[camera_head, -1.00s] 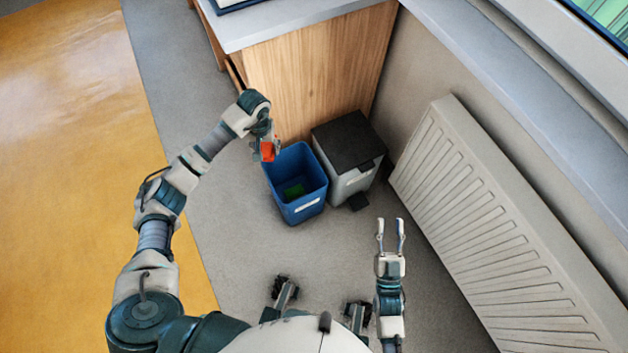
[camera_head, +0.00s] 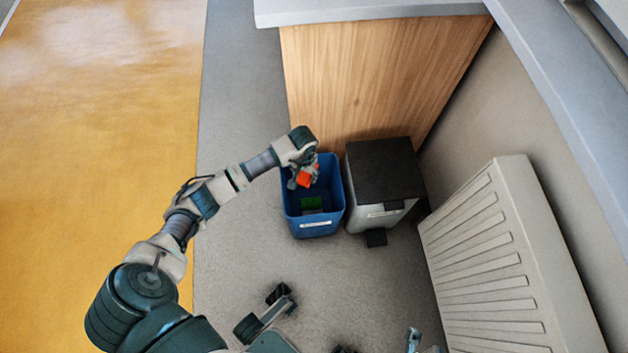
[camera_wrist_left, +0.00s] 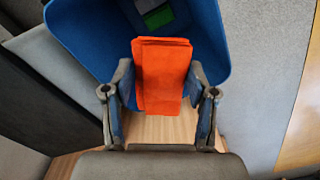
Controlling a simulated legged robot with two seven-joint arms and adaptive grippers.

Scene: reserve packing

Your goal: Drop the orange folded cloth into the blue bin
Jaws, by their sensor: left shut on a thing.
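The orange folded cloth (camera_head: 304,178) is held in my left gripper (camera_head: 302,180), which is shut on it. In the left wrist view the cloth (camera_wrist_left: 161,75) sits between the two fingers of the left gripper (camera_wrist_left: 160,100). In the head view the cloth appears over the opening of the blue bin (camera_head: 316,226), near its back left part. The bin (camera_wrist_left: 90,40) also shows behind the cloth in the wrist view. A green thing (camera_head: 311,203) lies inside the bin. My right gripper (camera_head: 413,338) is only partly in view at the bottom edge.
A grey pedal bin (camera_head: 380,214) with a black lid (camera_head: 384,170) stands right beside the blue bin. A wooden cabinet (camera_head: 370,75) is behind both. A white radiator (camera_head: 490,265) is at the right. Grey floor in front is clear.

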